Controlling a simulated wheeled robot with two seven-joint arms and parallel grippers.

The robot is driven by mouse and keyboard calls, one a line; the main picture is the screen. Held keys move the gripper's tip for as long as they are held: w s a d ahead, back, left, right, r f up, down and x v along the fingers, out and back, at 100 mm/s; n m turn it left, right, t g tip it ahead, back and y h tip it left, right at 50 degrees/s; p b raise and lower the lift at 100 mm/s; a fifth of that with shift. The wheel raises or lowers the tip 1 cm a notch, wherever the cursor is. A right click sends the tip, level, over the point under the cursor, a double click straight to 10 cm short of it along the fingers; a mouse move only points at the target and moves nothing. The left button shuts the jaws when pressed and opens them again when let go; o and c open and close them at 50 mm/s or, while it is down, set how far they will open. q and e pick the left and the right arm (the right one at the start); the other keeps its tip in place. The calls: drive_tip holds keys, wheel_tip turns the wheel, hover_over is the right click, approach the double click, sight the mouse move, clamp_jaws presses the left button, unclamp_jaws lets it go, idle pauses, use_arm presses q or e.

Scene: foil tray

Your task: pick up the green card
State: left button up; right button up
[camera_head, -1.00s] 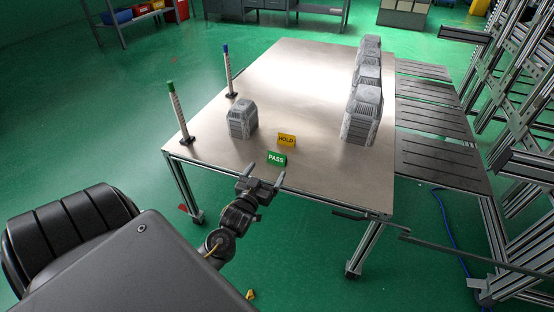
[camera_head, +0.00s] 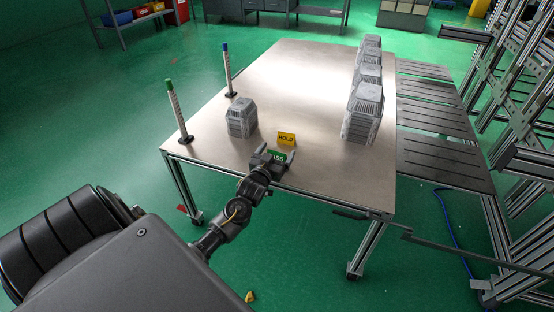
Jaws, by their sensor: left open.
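The green card (camera_head: 277,153), with white lettering, stands on the table near its front edge. The gripper partly hides it. My left gripper (camera_head: 278,154) is open, with one finger on each side of the card. I cannot tell whether the fingers touch it. A yellow card (camera_head: 286,139) marked HOLD stands just behind the green card. My right gripper is not in view.
The metal table (camera_head: 300,80) holds a grey block-shaped part (camera_head: 241,117) left of the cards. Several similar parts (camera_head: 362,111) line its right side. Two posts, green-topped (camera_head: 177,112) and blue-topped (camera_head: 228,70), stand at the left edge. The table's middle is clear.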

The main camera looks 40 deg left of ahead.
use_arm(q)
drive_tip(key=shift+w, duration=0.15)
drive_tip(key=c, duration=1)
drive_tip(key=shift+a+r, duration=0.1)
drive_tip(key=shift+c, duration=0.2)
